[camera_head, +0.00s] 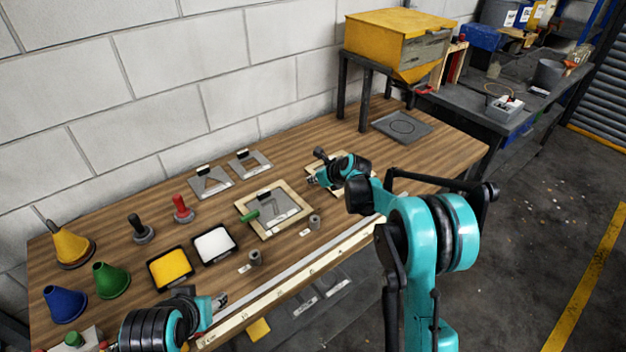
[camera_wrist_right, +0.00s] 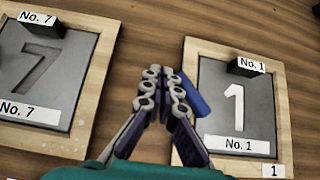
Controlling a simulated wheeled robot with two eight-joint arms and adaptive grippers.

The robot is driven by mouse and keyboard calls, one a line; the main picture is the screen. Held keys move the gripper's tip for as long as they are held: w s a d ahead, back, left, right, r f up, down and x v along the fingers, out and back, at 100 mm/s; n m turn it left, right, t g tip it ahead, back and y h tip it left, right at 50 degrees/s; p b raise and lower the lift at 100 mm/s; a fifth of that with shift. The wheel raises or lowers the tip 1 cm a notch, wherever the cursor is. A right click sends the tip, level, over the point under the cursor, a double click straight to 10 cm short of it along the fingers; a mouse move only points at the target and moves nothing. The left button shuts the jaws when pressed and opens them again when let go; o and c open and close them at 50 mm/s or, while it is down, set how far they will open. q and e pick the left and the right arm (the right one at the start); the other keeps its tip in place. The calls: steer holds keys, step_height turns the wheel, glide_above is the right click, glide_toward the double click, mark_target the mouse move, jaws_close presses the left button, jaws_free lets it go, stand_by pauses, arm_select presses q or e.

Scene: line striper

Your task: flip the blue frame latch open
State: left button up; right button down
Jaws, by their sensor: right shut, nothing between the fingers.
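The blue frame latch (camera_wrist_right: 196,96) shows in the right wrist view at the left edge of the No. 1 wooden frame (camera_wrist_right: 191,55), slanting beside my right fingers, which partly hide it. I cannot tell whether they touch. The frame holds a grey plate (camera_wrist_right: 257,108) with a white "1". My right gripper (camera_wrist_right: 165,88) is shut and empty, just left of the latch. In the head view my right gripper (camera_head: 314,181) is over the left side of that frame (camera_head: 313,157), whose latch is hidden. My left gripper (camera_head: 219,301) is low over the table's front; its jaw opening is unclear.
The No. 7 frame (camera_head: 246,215) with a green latch (camera_head: 251,216) lies to the left. A yellow box (camera_head: 395,38) stands at the back.

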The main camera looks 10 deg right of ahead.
stand_by(0.3)
steer(key=shift+w+d, duration=0.1)
steer(key=shift+d, duration=0.75)
steer(key=v, duration=1.2)
